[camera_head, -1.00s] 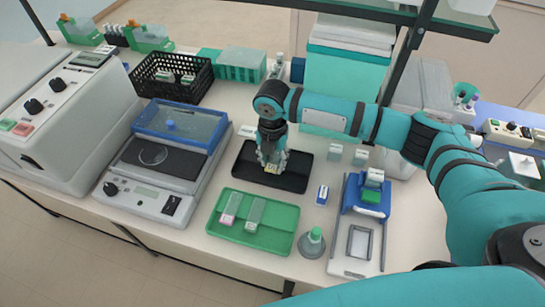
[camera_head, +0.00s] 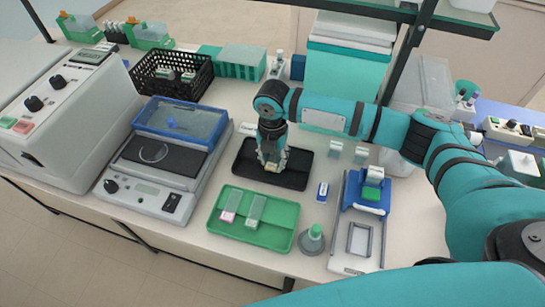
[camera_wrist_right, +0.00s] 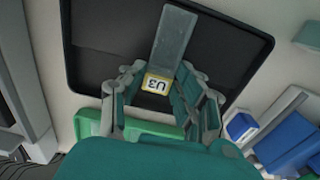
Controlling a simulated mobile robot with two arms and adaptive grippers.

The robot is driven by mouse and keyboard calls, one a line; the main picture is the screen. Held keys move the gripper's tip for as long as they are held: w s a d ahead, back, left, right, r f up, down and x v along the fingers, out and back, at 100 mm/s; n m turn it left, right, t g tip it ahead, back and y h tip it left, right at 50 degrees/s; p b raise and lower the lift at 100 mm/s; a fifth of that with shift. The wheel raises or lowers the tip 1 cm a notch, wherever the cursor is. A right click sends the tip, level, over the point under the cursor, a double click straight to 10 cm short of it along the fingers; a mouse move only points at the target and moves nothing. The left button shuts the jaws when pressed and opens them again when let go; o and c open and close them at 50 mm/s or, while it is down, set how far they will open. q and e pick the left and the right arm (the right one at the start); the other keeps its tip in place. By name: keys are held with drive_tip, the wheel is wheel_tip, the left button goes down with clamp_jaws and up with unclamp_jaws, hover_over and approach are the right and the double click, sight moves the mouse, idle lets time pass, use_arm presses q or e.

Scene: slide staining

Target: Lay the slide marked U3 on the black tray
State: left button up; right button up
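The slide marked U3 (camera_wrist_right: 158,83) has a yellow label and a grey glass body (camera_wrist_right: 174,38). In the right wrist view it shows over the black tray (camera_wrist_right: 105,35), with its label between my right gripper's fingertips (camera_wrist_right: 160,74). The fingers appear shut on the label end. In the head view my right gripper (camera_head: 272,162) points down over the middle of the black tray (camera_head: 297,180), and the yellow label shows small below it. Whether the slide touches the tray is unclear. My left gripper is not in view.
A green tray (camera_head: 275,242) with two slides lies nearer the front. A scale-like device (camera_head: 145,195) is left. A black basket (camera_head: 143,82) stands behind.

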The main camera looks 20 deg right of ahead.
drive_tip(key=o, duration=0.5)
drive_tip(key=shift+r, duration=0.15)
wheel_tip(320, 180, up, 12)
drive_tip(key=shift+f, duration=0.1)
idle(0.5)
